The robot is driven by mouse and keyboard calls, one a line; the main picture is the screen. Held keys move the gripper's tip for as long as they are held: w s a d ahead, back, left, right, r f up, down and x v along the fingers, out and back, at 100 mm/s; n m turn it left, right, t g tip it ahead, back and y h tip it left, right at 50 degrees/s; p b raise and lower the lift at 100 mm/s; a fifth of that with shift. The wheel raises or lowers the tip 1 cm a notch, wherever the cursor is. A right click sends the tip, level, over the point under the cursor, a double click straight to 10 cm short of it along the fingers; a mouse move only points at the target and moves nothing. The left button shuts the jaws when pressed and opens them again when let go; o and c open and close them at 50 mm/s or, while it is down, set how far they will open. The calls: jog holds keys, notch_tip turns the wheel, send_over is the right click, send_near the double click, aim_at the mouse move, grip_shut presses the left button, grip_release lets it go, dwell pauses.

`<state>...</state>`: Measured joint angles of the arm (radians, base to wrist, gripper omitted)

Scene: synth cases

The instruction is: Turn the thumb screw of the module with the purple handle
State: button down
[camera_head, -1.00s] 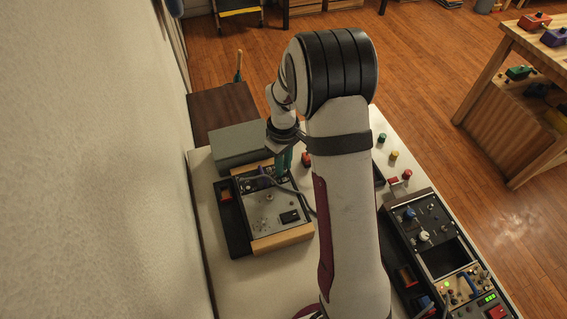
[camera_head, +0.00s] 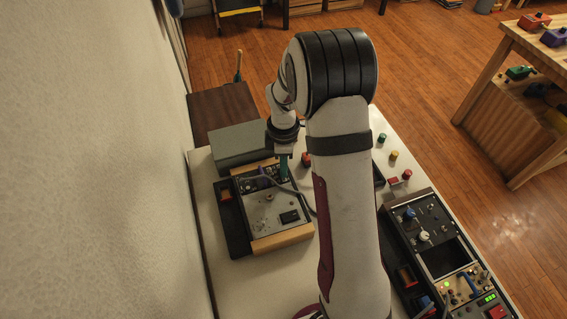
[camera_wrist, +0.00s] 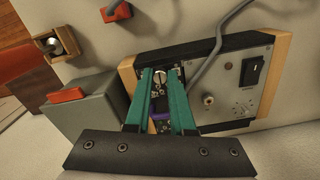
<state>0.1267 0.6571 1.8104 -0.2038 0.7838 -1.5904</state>
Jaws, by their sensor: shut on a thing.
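The module with the purple handle (camera_wrist: 160,115) sits in a rack with wooden end cheeks; the handle shows between my finger shafts in the wrist view. In the head view a bit of the purple handle (camera_head: 264,170) shows left of my fingers. A round, pale metal thumb screw (camera_wrist: 160,76) lies between my fingertips, beyond the handle. My gripper (camera_wrist: 160,72), with teal fingers, is shut on this screw. In the head view my gripper (camera_head: 284,178) points down at the rack's far edge; the screw is hidden there. The fingers cover parts of the module's sides.
The rack's grey panel (camera_head: 265,217) has a black switch and knobs. A grey cable (camera_wrist: 211,58) passes close to the right finger. A grey box (camera_head: 238,146) stands beyond the rack. A second console (camera_head: 428,235) is at right, with coloured buttons beyond it.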

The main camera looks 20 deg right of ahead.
jog(key=shift+n, duration=0.4)
jog(key=c, duration=0.8)
grip_release()
jog(key=shift+o, duration=0.2)
notch_tip(320, 180, up, 16)
jog(key=shift+f, duration=0.1)
jog(key=s+a+m+y, duration=0.1)
jog(key=s+a+m, duration=0.3)
jog(key=s+m, duration=0.6)
jog(key=s+a+m, duration=0.4)
jog(key=s+m, duration=0.6)
jog(key=s, duration=0.7)
jog(key=shift+s+a+r+m+y, duration=0.2)
jog(key=shift+a+r+m+y, duration=0.1)
jog(key=shift+m+y, duration=0.1)
